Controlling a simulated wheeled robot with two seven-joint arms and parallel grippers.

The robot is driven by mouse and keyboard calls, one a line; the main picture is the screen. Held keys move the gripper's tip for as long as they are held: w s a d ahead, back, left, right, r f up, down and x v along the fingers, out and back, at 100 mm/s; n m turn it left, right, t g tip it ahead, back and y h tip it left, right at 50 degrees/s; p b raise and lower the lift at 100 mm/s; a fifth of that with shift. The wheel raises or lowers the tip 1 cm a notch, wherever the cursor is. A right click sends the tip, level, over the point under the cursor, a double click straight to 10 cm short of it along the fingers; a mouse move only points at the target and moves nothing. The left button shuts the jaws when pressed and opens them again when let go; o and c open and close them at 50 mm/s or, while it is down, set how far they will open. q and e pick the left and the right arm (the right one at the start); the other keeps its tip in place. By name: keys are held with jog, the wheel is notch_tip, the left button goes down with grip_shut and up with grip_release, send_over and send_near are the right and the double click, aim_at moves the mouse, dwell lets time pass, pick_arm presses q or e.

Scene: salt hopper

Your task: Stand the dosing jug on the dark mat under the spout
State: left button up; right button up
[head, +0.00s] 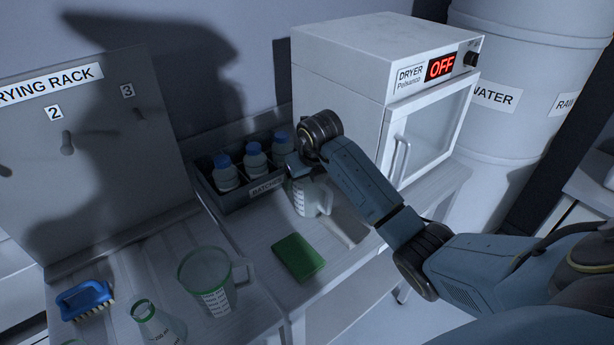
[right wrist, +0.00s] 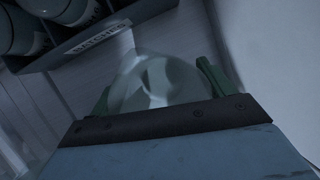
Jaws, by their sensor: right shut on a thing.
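A clear jug with dark measuring marks (head: 306,197) stands upright or just above the bench, in front of the batch-bottle tray. My right gripper (head: 298,172) comes down over it from above and is shut on it. In the right wrist view the clear, rounded jug (right wrist: 155,84) lies between the green fingers of my right gripper (right wrist: 155,95). Its base is hard to make out, so I cannot tell whether it touches the bench. The dark mat and the spout are not in view. My left gripper is not in view.
A larger green-rimmed jug (head: 209,283), a flask (head: 158,326) and a blue brush (head: 85,299) stand at the left front. A green pad (head: 298,256) lies nearby. The bottle tray (head: 236,199) is behind, with the white dryer (head: 345,75) to the right.

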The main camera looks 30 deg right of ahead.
jog(key=o, duration=0.9)
jog(key=shift+o, duration=0.2)
